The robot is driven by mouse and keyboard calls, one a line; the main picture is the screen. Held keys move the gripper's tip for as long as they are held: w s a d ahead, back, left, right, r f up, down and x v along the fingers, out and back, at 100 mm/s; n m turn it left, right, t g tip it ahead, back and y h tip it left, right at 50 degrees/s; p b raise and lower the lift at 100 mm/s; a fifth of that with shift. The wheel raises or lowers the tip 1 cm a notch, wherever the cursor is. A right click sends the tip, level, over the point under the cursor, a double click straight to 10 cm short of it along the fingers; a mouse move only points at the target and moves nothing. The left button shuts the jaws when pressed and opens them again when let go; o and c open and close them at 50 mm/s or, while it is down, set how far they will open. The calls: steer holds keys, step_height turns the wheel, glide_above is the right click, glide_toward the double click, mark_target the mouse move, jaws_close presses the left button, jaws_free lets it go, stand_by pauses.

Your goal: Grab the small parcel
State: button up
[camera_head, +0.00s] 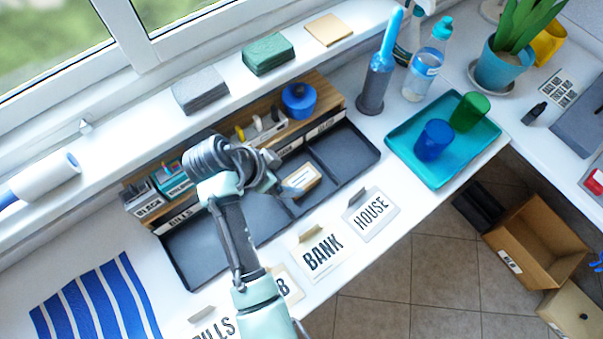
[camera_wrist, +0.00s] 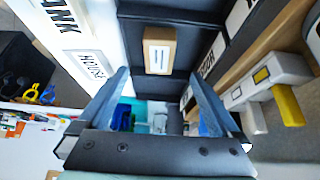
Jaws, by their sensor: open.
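The small parcel is a tan box with a white label, lying in a middle compartment of the dark divided tray. It shows in the head view (camera_head: 302,179) just right of my gripper, and in the wrist view (camera_wrist: 158,50) at upper centre. My gripper (camera_wrist: 160,80) is open and empty, its two blue-grey fingers spread left and right. The parcel appears in front of the fingertips, roughly centred, not between them. In the head view my gripper (camera_head: 288,188) hangs over the tray (camera_head: 345,150), and my arm hides part of the tray.
A wooden shelf (camera_head: 325,95) with a blue tape roll (camera_head: 298,101) stands behind the tray. Cards reading BANK (camera_head: 323,250) and HOUSE (camera_head: 370,214) stand in front. A teal tray (camera_head: 440,165) with two cups lies right. The tray's right compartment is empty.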

mark_target(299, 180)
steer(key=x, duration=0.3)
steer(key=shift+f, duration=0.1)
steer(key=shift+x, duration=2.55)
steer(key=shift+s, duration=0.15)
steer(key=c, duration=1.6)
